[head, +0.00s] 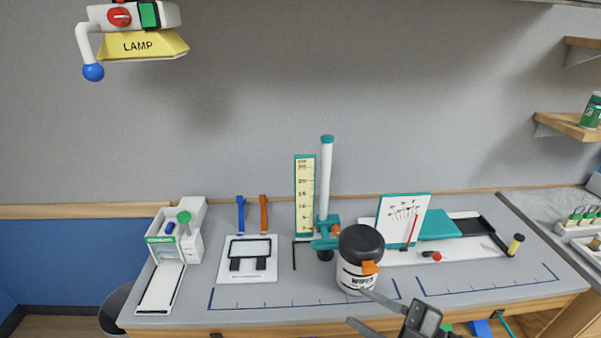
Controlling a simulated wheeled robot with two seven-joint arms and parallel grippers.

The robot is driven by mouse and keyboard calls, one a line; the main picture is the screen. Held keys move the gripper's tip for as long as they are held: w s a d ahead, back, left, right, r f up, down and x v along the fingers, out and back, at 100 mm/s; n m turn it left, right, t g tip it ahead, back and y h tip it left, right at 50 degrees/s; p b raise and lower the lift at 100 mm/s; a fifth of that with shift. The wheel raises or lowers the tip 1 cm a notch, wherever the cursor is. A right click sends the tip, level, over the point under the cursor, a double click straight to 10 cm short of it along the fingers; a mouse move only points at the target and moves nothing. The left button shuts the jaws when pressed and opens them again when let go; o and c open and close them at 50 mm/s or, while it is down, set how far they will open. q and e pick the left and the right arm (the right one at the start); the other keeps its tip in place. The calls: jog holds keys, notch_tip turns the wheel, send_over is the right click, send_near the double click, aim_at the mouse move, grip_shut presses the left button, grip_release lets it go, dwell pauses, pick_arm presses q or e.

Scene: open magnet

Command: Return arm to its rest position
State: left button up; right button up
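My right gripper (356,306) is at the bottom edge, right of centre. Its two grey fingers are spread apart with nothing visible between them. It is in front of the wipes canister (356,280), a white tub with a black lid and an orange tab. One fingertip overlaps the tub's lower edge in the picture; I cannot tell whether they touch. The canister stands upright on the grey bench (300,300). My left gripper is out of view.
Behind the canister stand a teal-clamped white column (325,180) and a yellow scale (305,190). A dial meter (403,220) is to the right. A white device (175,245) and a framed plate (248,258) are to the left. A lamp (142,45) hangs upper left.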

jog(key=s+d+f+m+g+h, duration=0.1)
jog(key=s+d+f+m+h, duration=0.1)
jog(key=d+f+m+h, duration=0.45)
jog(key=s+d+f+m+h, duration=0.1)
jog(key=d+f+m+h, duration=0.3)
jog(key=f+m+h, duration=0.6)
jog(key=s+d+f+m+g+y, duration=0.1)
jog(key=s+d+f+g+y, duration=0.1)
jog(key=s+f+g, duration=0.6)
jog(key=s+f+t+b, duration=0.1)
jog(key=s+f+b, duration=0.15)
jog(key=f, duration=1.25)
jog(key=s+f+b, duration=0.1)
jog(key=f+b, duration=0.2)
jog(key=f, duration=1.2)
jog(key=s+d+f+b, duration=0.1)
jog(key=s+f+b, duration=0.1)
jog(key=s+f, duration=0.6)
jog(key=s+d+f+g+b, duration=0.1)
jog(key=s+d+f+b, duration=0.1)
jog(key=s+f, duration=0.7)
notch_tip(320, 180, down, 5)
jog(key=shift+d+f, duration=0.1)
jog(key=shift+d, duration=0.05)
